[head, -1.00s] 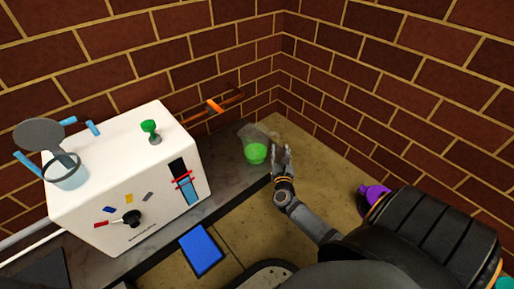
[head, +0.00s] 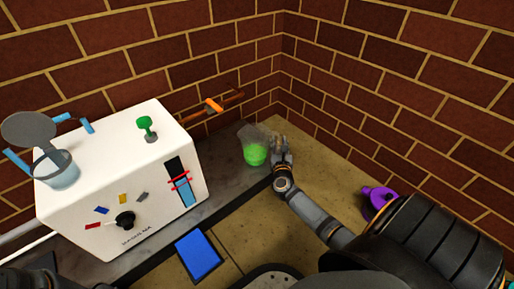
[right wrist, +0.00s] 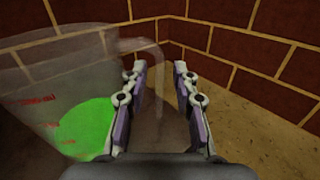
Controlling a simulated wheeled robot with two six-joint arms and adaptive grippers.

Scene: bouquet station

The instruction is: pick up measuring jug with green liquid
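The measuring jug (head: 257,146) is clear, with green liquid in its lower part. It stands at the far right end of the dark counter, near the corner of the brick walls. In the right wrist view the jug (right wrist: 75,100) fills the left side, with red markings and its clear handle (right wrist: 157,65) towards the fingers. My right gripper (head: 279,143) is just right of the jug. In the right wrist view its fingers (right wrist: 160,72) are apart, with the handle showing in the gap between them.
A white machine (head: 120,190) with a green knob (head: 147,124) stands left on the counter (head: 228,170). An orange-tipped bar (head: 214,105) is on the wall behind. A blue panel (head: 198,254) lies in front. A purple object (head: 378,198) is near my right arm.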

